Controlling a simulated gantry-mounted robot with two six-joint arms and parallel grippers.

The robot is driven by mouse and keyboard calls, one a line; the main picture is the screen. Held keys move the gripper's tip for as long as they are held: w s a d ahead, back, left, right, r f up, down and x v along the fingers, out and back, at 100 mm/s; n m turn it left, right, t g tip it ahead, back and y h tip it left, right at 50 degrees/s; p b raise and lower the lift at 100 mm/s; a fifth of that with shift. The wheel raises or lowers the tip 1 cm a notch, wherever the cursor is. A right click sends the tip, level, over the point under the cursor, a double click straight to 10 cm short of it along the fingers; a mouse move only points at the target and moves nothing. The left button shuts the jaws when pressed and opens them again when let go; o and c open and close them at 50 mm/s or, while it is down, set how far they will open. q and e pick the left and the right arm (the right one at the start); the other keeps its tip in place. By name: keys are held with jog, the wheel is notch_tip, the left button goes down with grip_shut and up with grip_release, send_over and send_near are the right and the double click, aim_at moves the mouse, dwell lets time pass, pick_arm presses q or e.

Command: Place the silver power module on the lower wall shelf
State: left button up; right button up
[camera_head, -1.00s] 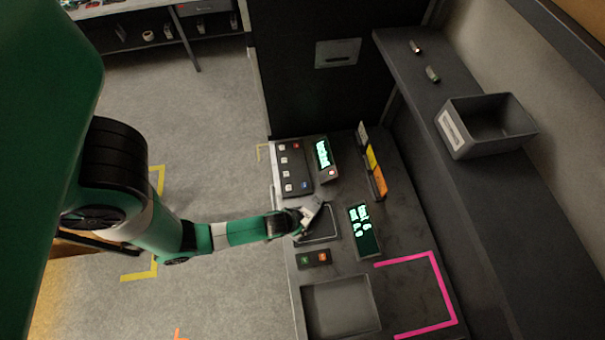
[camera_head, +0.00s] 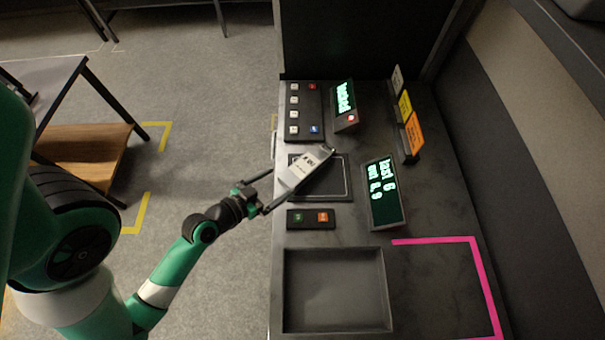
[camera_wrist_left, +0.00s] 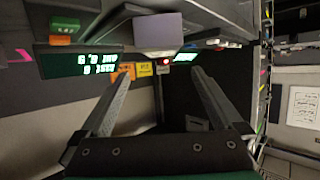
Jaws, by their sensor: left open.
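The silver power module (camera_head: 303,170), a pale block with a printed label, is over the square plate (camera_head: 333,188) on the bench. Whether it touches the plate is unclear. My left gripper (camera_head: 291,180) is open, its fingers reaching to either side of the module. In the left wrist view the module (camera_wrist_left: 158,32) lies at or just beyond the fingertips, with gaps visible on both sides. A dark shelf (camera_head: 562,62) runs along the right wall; I cannot tell whether it is the lower one. My right gripper is not in view.
Displays (camera_head: 383,193) and (camera_head: 344,104), a button panel (camera_head: 306,112) and a two-button box (camera_head: 310,218) surround the plate. Upright coloured cards (camera_head: 408,115) stand behind. A shallow tray (camera_head: 335,290) and a pink-outlined area (camera_head: 435,285), both empty, are nearer.

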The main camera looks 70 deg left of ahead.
aim_at(301, 169)
pick_arm(q)
jog(key=shift+w, duration=0.1)
jog(key=shift+w+a+f, duration=0.1)
jog(key=shift+w, duration=0.25)
jog(key=x, duration=0.5)
jog(key=shift+w+a+f, duration=0.1)
jog(key=shift+w+f, duration=0.05)
jog(key=shift+w, duration=0.05)
jog(key=x, duration=0.2)
jog(key=b+x, duration=0.1)
jog(key=x, duration=0.2)
jog(key=shift+a+f, duration=0.1)
jog(key=shift+f, duration=0.25)
jog(key=shift+s, duration=0.1)
grip_shut()
jog(key=shift+r, duration=0.1)
